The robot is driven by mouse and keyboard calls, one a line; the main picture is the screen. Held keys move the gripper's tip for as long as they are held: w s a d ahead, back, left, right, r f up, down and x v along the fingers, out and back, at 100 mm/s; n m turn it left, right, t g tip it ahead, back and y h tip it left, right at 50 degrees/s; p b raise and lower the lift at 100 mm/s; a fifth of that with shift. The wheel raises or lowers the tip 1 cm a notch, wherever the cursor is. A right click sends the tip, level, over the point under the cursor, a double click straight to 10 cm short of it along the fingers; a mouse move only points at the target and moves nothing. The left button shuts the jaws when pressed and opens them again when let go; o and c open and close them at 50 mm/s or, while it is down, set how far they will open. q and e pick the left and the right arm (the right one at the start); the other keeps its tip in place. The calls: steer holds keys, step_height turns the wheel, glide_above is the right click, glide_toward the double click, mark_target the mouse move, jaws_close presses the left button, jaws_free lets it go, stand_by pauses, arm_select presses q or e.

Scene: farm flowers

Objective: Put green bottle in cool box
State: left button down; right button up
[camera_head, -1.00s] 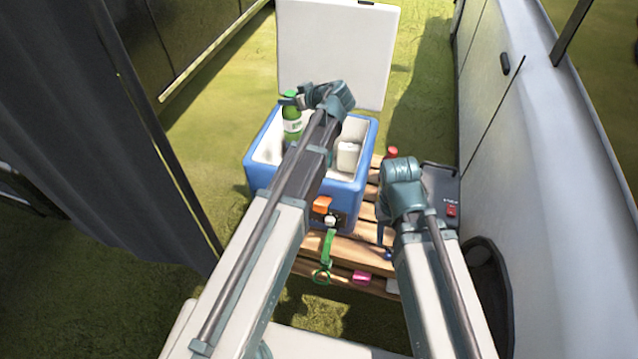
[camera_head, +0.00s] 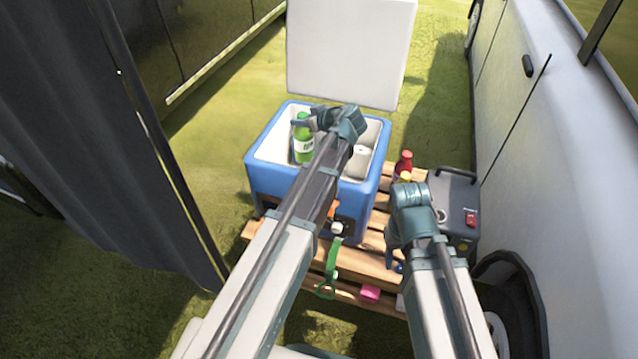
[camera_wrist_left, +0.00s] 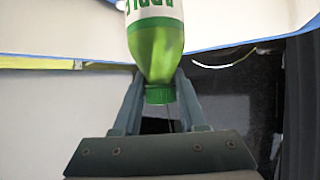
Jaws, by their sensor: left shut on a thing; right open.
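The green bottle (camera_head: 304,150), with a white label, is upright within the opening of the blue cool box (camera_head: 268,187). My left gripper (camera_head: 302,123) is shut on its cap end from above. In the left wrist view, the bottle (camera_wrist_left: 158,50) has its green cap between the fingers of the left gripper (camera_wrist_left: 160,92). I cannot tell whether the bottle's base touches the box floor. My right gripper (camera_head: 393,262) is open and low beside the pallet, partly hidden by its arm.
The box's white lid (camera_head: 350,50) stands raised behind it. A white container (camera_head: 361,151) is inside the box at right. A red-capped bottle (camera_head: 404,162) and a dark device (camera_head: 455,200) are on the wooden pallet (camera_head: 355,262). A vehicle (camera_head: 560,170) bounds the right side.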

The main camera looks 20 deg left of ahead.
mark_target(304, 147)
arm_select(q)
steer(key=shift+f+b, duration=3.05)
steer(key=shift+f, duration=0.15)
step_height(304, 147, down, 4)
steer(key=b, duration=0.3)
steer(key=shift+r+b, duration=0.25)
steer(key=shift+b, duration=0.1)
steer(key=shift+f+b, duration=0.5)
steer(key=shift+f, duration=0.15)
steer(key=shift+c, duration=2.3)
jaws_free()
